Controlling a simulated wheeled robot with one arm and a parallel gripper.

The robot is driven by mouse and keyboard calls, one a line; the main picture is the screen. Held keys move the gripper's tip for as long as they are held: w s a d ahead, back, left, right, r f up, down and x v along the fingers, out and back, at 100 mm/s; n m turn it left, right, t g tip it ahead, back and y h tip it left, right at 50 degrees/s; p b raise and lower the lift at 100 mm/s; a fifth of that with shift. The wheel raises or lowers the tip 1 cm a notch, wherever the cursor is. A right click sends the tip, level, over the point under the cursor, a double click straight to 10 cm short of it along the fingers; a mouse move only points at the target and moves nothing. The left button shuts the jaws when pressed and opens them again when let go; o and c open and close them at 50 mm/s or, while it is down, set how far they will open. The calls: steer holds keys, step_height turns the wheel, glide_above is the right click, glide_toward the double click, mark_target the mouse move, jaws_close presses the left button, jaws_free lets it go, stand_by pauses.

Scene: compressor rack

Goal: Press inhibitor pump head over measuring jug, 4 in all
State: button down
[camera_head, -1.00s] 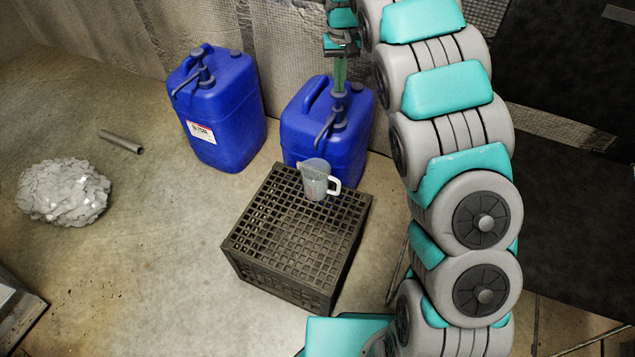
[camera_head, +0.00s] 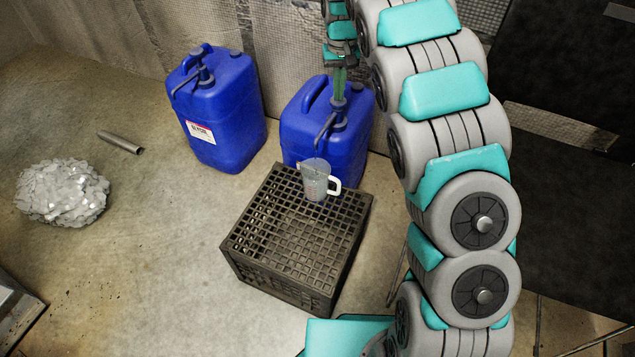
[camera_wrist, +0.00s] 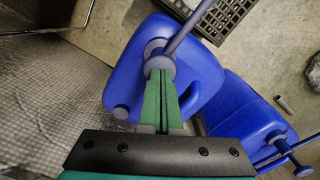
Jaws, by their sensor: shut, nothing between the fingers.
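The right blue canister (camera_head: 345,150) has a dark pump head (camera_head: 338,104) whose spout points down toward the measuring jug (camera_head: 316,184). The clear jug has a white handle and stands on the black crate's back edge, beneath the spout end. Its liquid level is too small to read. My gripper (camera_head: 339,94) is shut and empty, pointing down with its green fingertips on top of the pump head. In the wrist view, the closed fingertips (camera_wrist: 159,76) meet the round pump top (camera_wrist: 159,64), and the spout runs up to the right. The jug is out of that view.
The upturned black crate (camera_head: 290,250) stands in front of the canister. A second blue canister (camera_head: 225,125) with its own pump stands to the left. A pipe piece (camera_head: 121,142) and a crumpled grey heap (camera_head: 62,194) lie on the floor at left. A wall is close behind.

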steer(key=shift+f, duration=0.25)
steer(key=shift+r, duration=0.15)
steer(key=shift+r+p, duration=0.9)
steer(key=shift+r, duration=1.6)
steer(key=shift+f, duration=0.2)
steer(key=shift+f+b, duration=0.75)
steer(key=shift+f, duration=1.7)
steer(key=shift+r, duration=0.1)
steer(key=shift+r+p, duration=0.85)
steer(key=shift+r, duration=1.65)
